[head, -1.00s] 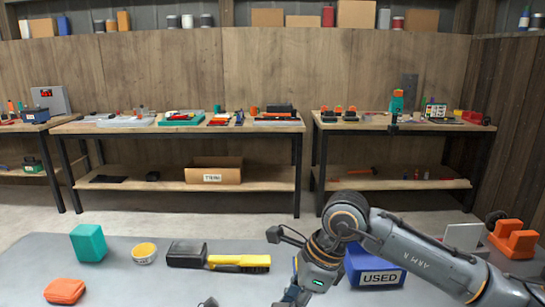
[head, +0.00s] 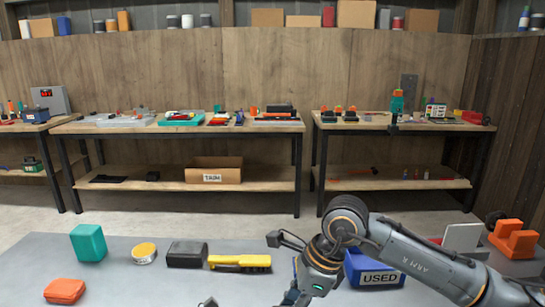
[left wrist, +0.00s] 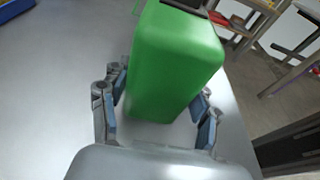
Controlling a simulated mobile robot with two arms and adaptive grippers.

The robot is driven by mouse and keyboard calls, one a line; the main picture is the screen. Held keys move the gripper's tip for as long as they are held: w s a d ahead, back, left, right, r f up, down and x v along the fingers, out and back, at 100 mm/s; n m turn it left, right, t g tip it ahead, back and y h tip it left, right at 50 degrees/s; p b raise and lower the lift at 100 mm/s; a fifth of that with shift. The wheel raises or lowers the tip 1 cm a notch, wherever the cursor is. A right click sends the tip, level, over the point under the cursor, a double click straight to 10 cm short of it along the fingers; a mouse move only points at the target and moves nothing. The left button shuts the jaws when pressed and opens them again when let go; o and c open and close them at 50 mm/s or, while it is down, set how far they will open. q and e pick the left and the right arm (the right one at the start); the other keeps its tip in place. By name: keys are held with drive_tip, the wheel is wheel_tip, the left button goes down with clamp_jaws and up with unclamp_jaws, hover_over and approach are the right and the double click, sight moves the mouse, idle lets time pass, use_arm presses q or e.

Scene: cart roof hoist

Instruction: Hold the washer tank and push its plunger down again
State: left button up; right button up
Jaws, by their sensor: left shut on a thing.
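The washer tank (left wrist: 172,65) is the tall green body in the left wrist view, and its base stands on or just above the grey tabletop. My left gripper (left wrist: 158,112) is shut on it, with one blue-padded finger on each side. A dark part shows at the tank's top edge, and the plunger cannot be made out. The tank is out of sight in the head view. My right gripper (head: 296,298) is at the bottom edge of the head view, cut off, so its fingers cannot be judged.
On the grey table (head: 130,285) are a teal block (head: 88,243), an orange piece (head: 65,291), a yellow-lidded tin (head: 144,252), a black block (head: 187,255), a yellow brush (head: 240,262) and a blue USED bin (head: 372,272). An orange device (head: 513,240) stands at the right.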

drive_tip(key=shift+f, duration=1.35)
idle(0.6)
drive_tip(key=o, duration=1.2)
